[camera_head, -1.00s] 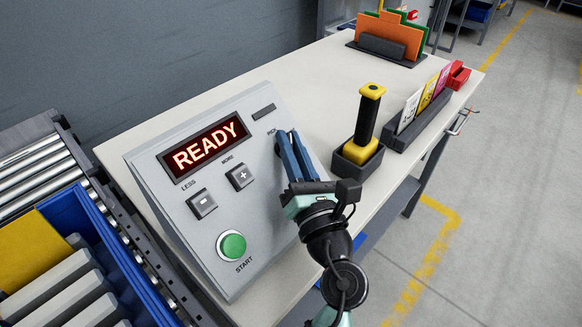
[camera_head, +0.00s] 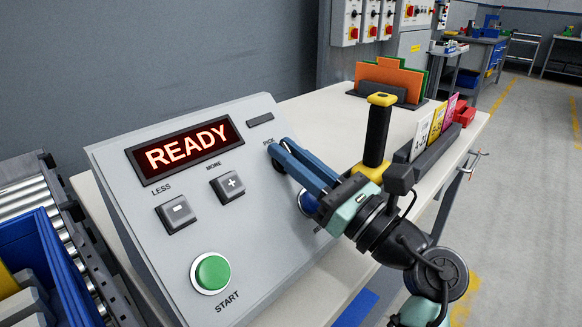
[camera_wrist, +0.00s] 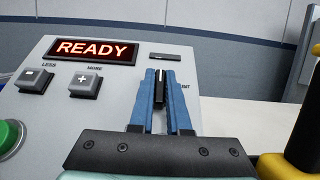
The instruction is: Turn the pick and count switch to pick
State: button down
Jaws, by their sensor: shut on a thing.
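The pick and count switch shows in the wrist view as a dark knob (camera_wrist: 160,92) with a pale line that looks about upright. It sits on the sloping grey control panel (camera_head: 130,220). My gripper (camera_head: 278,152) has its blue fingers on either side of the knob, shut on it; this also shows in the wrist view (camera_wrist: 160,80). In the head view the fingers hide most of the switch. The PICK label is beside the fingertips there. In the wrist view only the end of the COUNT label shows, right of the fingers.
The panel has a lit READY display (camera_head: 187,148), minus (camera_head: 177,214) and plus (camera_head: 228,186) buttons, and a green START button (camera_head: 212,272). A black and yellow upright handle (camera_head: 378,132) stands close behind my wrist.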

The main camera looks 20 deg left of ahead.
jog(key=shift+a+f, duration=0.1)
jog(key=shift+f, duration=0.15)
jog(key=c, duration=0.9)
grip_release()
jog(key=shift+r, duration=0.1)
jog(key=v, duration=1.3)
jog(key=shift+w, duration=0.1)
